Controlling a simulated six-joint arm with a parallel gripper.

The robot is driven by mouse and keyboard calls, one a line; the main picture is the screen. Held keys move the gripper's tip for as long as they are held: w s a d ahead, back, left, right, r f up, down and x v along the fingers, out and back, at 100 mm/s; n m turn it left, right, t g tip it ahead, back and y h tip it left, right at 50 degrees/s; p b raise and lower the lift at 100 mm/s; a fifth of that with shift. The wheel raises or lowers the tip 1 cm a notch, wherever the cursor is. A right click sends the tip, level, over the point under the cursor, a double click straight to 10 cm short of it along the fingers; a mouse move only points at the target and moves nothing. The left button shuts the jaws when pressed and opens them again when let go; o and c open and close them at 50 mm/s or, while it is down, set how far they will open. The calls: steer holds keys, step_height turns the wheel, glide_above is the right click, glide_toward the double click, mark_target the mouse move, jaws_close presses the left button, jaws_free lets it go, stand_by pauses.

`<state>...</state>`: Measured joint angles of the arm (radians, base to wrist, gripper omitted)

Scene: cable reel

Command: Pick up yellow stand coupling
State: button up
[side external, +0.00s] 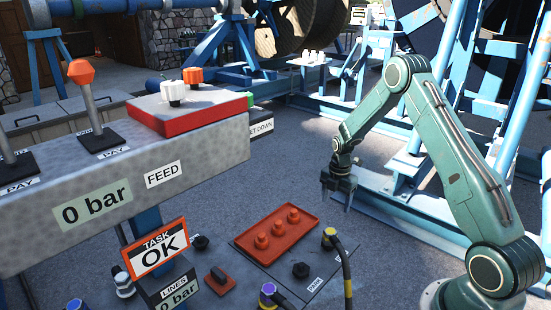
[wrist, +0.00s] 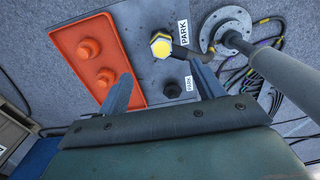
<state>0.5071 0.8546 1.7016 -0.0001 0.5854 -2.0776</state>
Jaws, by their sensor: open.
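The yellow stand coupling (side external: 329,235) sits at the right edge of the floor plate, with a dark hose with yellow marking running from it toward the front. In the wrist view the yellow coupling (wrist: 161,45) shows a pale hexagonal face, and its dark hose leads right. My gripper (side external: 338,200) is open and empty, pointing down above the plate, with the coupling apart below it. In the wrist view my gripper's two fingers (wrist: 161,74) are spread, and the coupling lies beyond them, between their lines.
A red-orange tray (side external: 262,220) with several orange caps lies left of the coupling. A black fitting (side external: 300,270) beside a PARK label stands in front. A grey control panel (side external: 200,150) with levers stands at left. A purple-ended coupling (side external: 268,290) is near the front edge.

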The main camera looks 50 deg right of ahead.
mark_target(331, 230)
steer(key=shift+f, duration=4.3)
steer(key=shift+a+f, duration=0.15)
steer(key=shift+f, duration=2.45)
steer(key=shift+c, duration=0.2)
steer(key=c, duration=1.1)
